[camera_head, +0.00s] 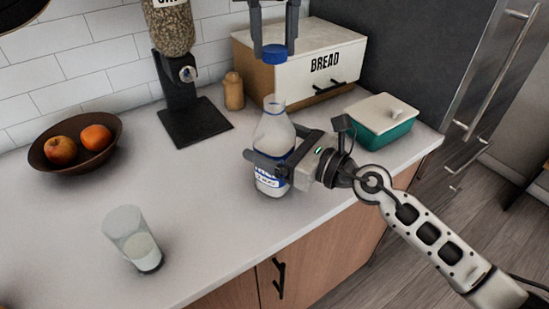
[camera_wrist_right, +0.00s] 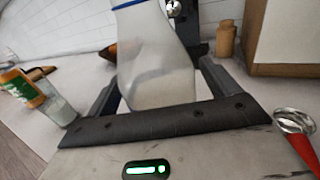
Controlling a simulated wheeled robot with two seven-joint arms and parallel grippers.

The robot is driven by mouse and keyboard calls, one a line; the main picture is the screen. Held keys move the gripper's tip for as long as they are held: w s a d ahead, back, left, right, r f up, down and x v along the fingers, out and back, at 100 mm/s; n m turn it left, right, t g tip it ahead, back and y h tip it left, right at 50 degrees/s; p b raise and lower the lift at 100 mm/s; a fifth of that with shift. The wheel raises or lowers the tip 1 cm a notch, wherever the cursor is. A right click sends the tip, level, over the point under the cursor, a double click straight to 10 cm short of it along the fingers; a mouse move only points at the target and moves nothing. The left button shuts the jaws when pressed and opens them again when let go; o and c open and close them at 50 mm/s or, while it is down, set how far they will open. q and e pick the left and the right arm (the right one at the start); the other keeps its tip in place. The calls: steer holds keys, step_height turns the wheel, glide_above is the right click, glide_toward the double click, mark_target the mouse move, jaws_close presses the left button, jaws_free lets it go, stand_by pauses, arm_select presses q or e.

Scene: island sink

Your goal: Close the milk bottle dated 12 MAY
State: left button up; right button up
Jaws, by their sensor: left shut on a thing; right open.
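The open milk bottle (camera_head: 272,130) stands upright on the counter, with a blue-and-white label whose date is only partly readable, ending in MAY. My left gripper (camera_head: 274,45) is shut on the blue cap (camera_head: 276,56), above the bottle mouth with a clear gap between. My right gripper (camera_head: 271,146) is open, with its fingers on either side of the bottle body. In the right wrist view the bottle (camera_wrist_right: 155,60) stands between the two fingers (camera_wrist_right: 158,90); whether they touch it I cannot tell.
A glass with some milk (camera_head: 133,240) stands at the front left. A fruit bowl (camera_head: 50,165), a grain dispenser (camera_head: 180,100), a wooden shaker (camera_head: 233,92), a bread box (camera_head: 262,80) and a teal dish (camera_head: 385,132) stand around. In the wrist view, a green-and-orange item (camera_wrist_right: 20,88) and a red-handled tool (camera_wrist_right: 303,150) show.

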steer(key=c, duration=1.5)
arm_select(q)
glide_above(274, 98)
steer(key=shift+f, duration=2.5)
steer(key=shift+f, duration=0.9)
steer(key=shift+f, duration=0.55)
